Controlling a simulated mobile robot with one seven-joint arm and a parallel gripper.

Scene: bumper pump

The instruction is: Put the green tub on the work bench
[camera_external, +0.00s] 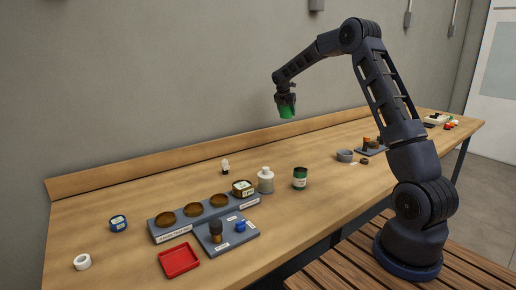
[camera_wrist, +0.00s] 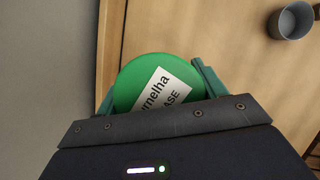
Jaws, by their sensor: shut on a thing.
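My gripper (camera_external: 286,101) is shut on the green tub (camera_external: 287,112) and holds it well above the work bench (camera_external: 135,204), towards the back wall. In the wrist view the tub (camera_wrist: 152,79) shows its round green top with a white label, partly hidden by the gripper body. The bench is a long wooden top with a raised back edge. Bare wood lies below the tub in the external view.
A grey tray with round recesses (camera_external: 190,224), a red tray (camera_external: 179,260), a white bottle (camera_external: 265,180) and a dark green can (camera_external: 300,178) stand on the bench. A grey bowl (camera_external: 345,156) is further right; it also shows in the wrist view (camera_wrist: 290,21).

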